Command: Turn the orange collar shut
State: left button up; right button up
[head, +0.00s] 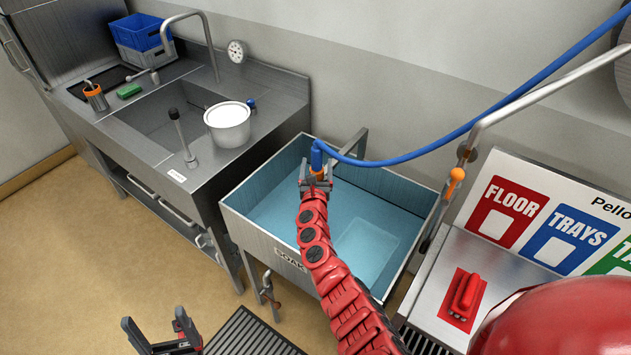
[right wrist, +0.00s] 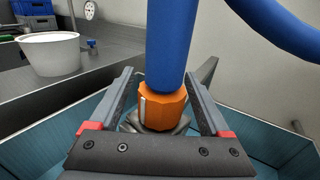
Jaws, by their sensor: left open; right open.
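The orange collar (right wrist: 160,108) sits at the lower end of the blue hose (right wrist: 172,45), with a pale mark on its left side. In the head view the collar (head: 318,171) shows small over the soak sink (head: 268,235), partly hidden by my right gripper. My right gripper (right wrist: 165,100) is open, with one finger on each side of the collar and a gap visible on both sides. It also shows in the head view (head: 316,180). My left gripper (head: 155,322) is open and empty, low over the floor at the bottom left.
A steel counter with a basin (head: 160,120) and a white pot (head: 228,123) stands at the left. The hose (head: 480,115) loops up to the right. A wall pipe has an orange lever (head: 454,183). A red-handled tool (head: 465,295) lies at the right.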

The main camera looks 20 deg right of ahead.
jog(key=shift+s+a+r+p, duration=0.2)
jog(key=shift+s+p, duration=0.1)
jog(key=shift+s, duration=0.1)
jog(key=v, duration=1.6)
jog(key=shift+s+f, duration=0.1)
jog(key=shift+f, duration=0.1)
